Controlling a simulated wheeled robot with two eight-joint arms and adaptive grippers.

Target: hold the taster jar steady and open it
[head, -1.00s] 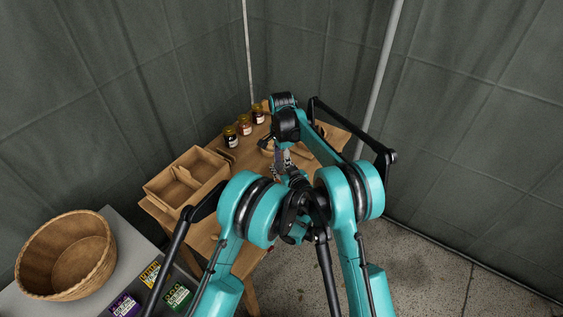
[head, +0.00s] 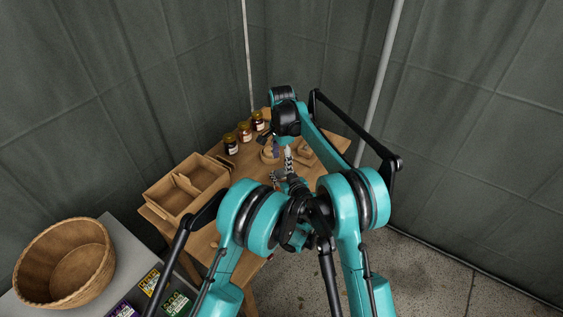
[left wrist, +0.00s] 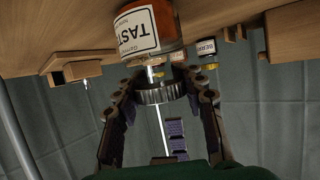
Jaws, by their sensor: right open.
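The taster jar, an orange-red jar with a white "TAST" label (left wrist: 146,28), shows at the top of the left wrist view, which is upside down. Its ribbed metal lid (left wrist: 160,92) lies between the two dark fingers of my left gripper (left wrist: 163,82). I cannot tell whether the fingers touch the lid. In the head view my left gripper (head: 281,167) is over the table. My right gripper (head: 265,139) is open at the end of the right forearm, mostly hidden by its wrist. I cannot pick out the taster jar clearly in the head view.
Several small jars (head: 244,132) stand in a row at the table's back left edge. A wooden divided box (head: 163,205) sits at the table's left. A wicker basket (head: 70,248) and small packets (head: 149,281) are on the grey table. Dark fabric walls enclose the corner.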

